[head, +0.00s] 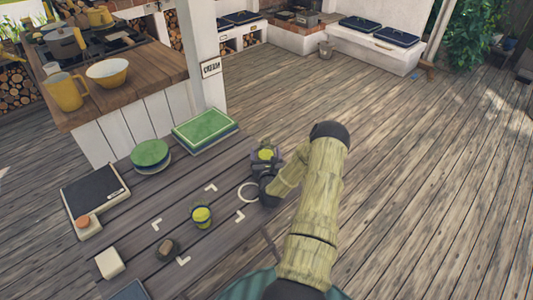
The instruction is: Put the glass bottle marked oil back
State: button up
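A small container with yellow-green contents (202,214) stands on the dark wooden table inside white corner marks. Another yellow item (265,154) shows beside the dark end of my arm; I cannot tell whether my gripper holds it or it stands behind. No oil label is readable on either, so I cannot tell which is the oil bottle. My gripper (266,170) is low over the table's right part, largely hidden by its own wrist; its fingers cannot be made out. A pale ring mark (248,192) lies on the table just left of my wrist.
Left on the table are a dark-topped scale-like board (95,195), stacked green plates (150,154), a green tray (205,130), a white block (109,263) and a small brown item (167,248). A white post (205,50) rises behind. The deck (430,190) at right is clear.

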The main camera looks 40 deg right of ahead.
jog(key=shift+r, duration=0.2)
jog(key=b+v, duration=0.1)
jog(key=v, duration=1)
jog(key=shift+f, duration=0.15)
jog(key=shift+s+a, duration=0.3)
jog(key=shift+s, duration=0.1)
